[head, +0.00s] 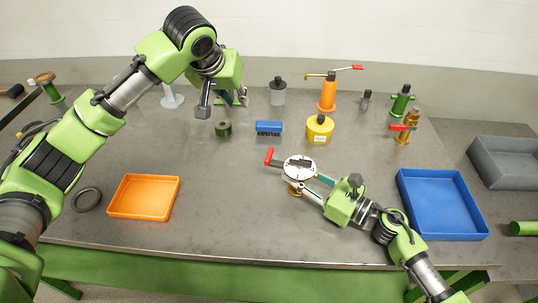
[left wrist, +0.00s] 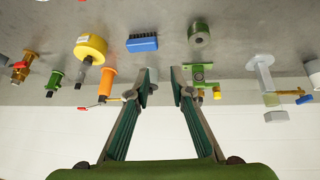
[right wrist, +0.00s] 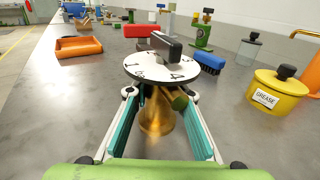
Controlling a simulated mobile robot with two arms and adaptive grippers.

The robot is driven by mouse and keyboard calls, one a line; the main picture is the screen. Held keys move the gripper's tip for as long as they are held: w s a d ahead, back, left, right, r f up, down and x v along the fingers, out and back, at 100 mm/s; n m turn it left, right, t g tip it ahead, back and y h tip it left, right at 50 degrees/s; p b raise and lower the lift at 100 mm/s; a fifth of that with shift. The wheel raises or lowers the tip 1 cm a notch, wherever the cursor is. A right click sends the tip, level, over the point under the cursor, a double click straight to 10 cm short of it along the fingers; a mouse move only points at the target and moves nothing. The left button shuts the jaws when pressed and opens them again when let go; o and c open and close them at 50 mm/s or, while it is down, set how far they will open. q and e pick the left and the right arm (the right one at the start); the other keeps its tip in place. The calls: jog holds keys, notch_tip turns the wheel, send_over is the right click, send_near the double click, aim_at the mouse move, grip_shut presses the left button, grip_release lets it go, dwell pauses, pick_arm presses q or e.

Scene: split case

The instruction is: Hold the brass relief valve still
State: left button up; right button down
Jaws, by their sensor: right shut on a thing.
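The brass relief valve stands on the bench right of centre, its brass body (right wrist: 157,115) under a white numbered dial (head: 299,168) with a black bar on top. A red-ended lever (head: 269,156) sticks out on its far left side. My right gripper (right wrist: 158,94) is shut on the brass body below the dial; the dial partly covers the fingertips in the head view. The valve looks upright. My left gripper (left wrist: 165,88) is open and empty above the back left of the bench, well apart from the valve.
An orange tray (head: 113,205) is front left, beside a dark ring (head: 86,199). A blue tray (head: 480,235) is at right. The front middle is clear.

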pick_arm(q)
jog(key=s+d+g, duration=0.1)
jog(key=s+d, duration=0.5)
jog(key=m+g, duration=0.1)
jog(key=g, duration=0.1)
send_near(269, 154)
jog(key=shift+w+d+f+y, duration=0.35)
jog(key=shift+w+f+y, duration=0.05)
jog(key=shift+w+f, duration=0.1)
jog(key=shift+s+x, duration=0.15)
jog(key=shift+x, duration=1.6)
jog(key=shift+s+x, duration=0.15)
jog(key=shift+x, duration=1.6)
jog(key=shift+f, duration=0.1)
grip_shut()
